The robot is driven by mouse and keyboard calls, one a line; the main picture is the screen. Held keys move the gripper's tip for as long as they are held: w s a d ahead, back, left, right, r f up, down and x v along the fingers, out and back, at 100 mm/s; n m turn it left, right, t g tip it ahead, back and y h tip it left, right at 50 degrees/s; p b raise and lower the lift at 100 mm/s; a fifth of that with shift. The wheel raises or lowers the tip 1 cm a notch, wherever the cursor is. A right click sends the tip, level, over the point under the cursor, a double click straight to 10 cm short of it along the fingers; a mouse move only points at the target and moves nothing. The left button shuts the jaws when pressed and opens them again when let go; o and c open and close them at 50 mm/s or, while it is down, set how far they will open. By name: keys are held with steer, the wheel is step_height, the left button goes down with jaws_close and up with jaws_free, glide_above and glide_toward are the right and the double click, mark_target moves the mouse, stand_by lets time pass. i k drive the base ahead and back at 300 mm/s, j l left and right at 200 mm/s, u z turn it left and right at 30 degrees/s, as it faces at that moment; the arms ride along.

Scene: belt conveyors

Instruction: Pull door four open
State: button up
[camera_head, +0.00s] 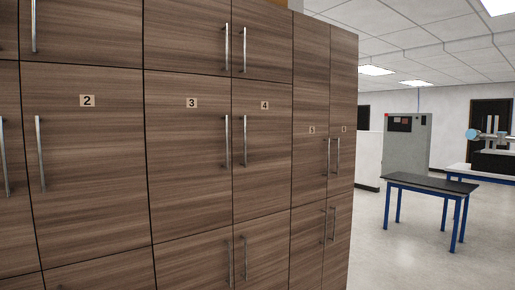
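Door four (265,170) is a wood-grain cabinet panel with a small "4" label (264,105), right of the picture's middle. It looks flush with its neighbours, so it appears closed. Its handle (244,141) is a vertical silver bar near its left edge, close to door three's handle (226,141). Door three (188,160) adjoins it on the left. My gripper does not show in this view.
The cabinet wall has several more doors, including door two (90,170) and narrow doors at the right end. Open floor (400,255) lies to the right, with a black-topped, blue-legged table (432,183) and a grey machine cabinet (408,142) behind it.

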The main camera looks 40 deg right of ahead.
mark_target(262, 112)
steer(key=z, duration=1.3)
